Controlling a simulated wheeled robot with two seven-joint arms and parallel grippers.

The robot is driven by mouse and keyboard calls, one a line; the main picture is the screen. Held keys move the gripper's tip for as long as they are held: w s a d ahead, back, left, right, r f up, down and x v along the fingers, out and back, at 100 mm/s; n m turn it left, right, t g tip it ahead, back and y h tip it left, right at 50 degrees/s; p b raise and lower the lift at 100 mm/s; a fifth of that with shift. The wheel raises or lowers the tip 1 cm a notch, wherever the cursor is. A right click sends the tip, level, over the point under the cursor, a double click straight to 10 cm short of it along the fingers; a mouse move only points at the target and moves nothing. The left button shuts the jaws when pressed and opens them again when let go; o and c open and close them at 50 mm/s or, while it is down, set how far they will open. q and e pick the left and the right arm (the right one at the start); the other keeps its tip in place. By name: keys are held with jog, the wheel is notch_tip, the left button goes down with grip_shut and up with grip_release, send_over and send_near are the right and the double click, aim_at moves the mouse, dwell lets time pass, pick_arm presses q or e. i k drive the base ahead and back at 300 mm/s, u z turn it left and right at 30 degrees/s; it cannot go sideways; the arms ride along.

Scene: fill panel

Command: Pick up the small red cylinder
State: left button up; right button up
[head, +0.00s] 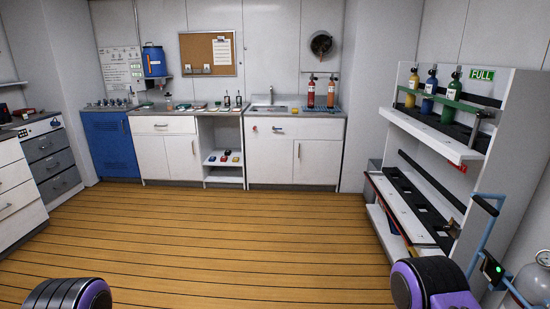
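Neither is touched by any part of me. Only rounded purple and black parts of my arms show at the bottom left and bottom right of the head view, far from the counter. Neither gripper is in view.
A white rack (428,133) at right holds yellow (412,88), blue (429,91) and green (449,96) cylinders under a FULL sign (482,74). A blue-handled cart (483,245) stands at the lower right. The wooden floor (220,235) toward the counter (275,113) is clear.

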aim_at(312, 84)
jog(key=z, duration=0.6)
jog(key=i, duration=2.45)
jog(key=z, duration=0.3)
jog(key=i, duration=2.25)
jog(key=u, duration=0.85)
jog(key=i, duration=1.35)
jog(key=u, duration=0.3)
